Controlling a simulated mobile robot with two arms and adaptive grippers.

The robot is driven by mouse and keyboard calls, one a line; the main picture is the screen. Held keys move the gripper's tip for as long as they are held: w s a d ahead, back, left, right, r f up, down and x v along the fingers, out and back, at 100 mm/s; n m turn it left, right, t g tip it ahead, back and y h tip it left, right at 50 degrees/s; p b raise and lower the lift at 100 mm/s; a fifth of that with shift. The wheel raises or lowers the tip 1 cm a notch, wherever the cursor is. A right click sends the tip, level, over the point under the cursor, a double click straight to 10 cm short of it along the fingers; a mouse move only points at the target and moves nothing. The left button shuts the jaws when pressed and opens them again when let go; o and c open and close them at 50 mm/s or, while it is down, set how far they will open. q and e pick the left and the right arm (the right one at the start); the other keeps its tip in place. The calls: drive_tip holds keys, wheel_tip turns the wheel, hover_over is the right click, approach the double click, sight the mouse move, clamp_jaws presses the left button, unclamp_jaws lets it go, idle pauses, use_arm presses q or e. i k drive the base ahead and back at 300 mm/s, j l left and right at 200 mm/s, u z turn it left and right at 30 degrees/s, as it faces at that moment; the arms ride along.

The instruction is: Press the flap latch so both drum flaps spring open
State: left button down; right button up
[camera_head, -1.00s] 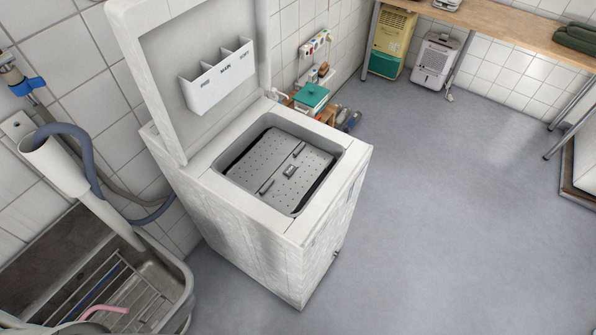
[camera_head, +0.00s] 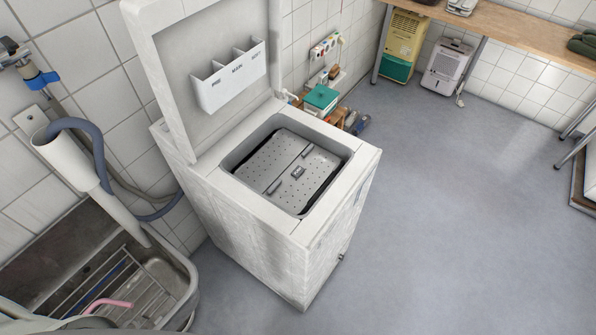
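A white top-loading washing machine (camera_head: 250,235) stands with its lid (camera_head: 200,50) raised. Its opening shows the perforated metal drum with two flaps (camera_head: 262,158) meeting along a middle seam; they look shut. A small flap latch (camera_head: 298,172) sits near the middle of that seam, with dark bars on either side of it along the seam. Nothing covers the drum opening. Neither of my grippers is in view, so I cannot see whether they are open or shut.
A steel sink (camera_head: 180,285) with a rack and a pink hose end stands at the lower left, beside a grey drain hose (camera_head: 95,150). A green-lidded box (camera_head: 321,98) stands behind the washer. A dehumidifier (camera_head: 446,65) is under the wooden bench. The floor (camera_head: 450,220) on the right is clear.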

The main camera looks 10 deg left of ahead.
sight(298, 171)
drive_tip(key=i+l+u, duration=0.1)
drive_tip(key=l, duration=0.35)
drive_tip(key=i+l+u, duration=0.1)
drive_tip(key=l, duration=0.35)
drive_tip(key=i+l+u, duration=0.1)
drive_tip(key=l, duration=0.4)
drive_tip(key=i+l+u, duration=0.1)
drive_tip(key=l, duration=0.35)
drive_tip(key=i, duration=0.1)
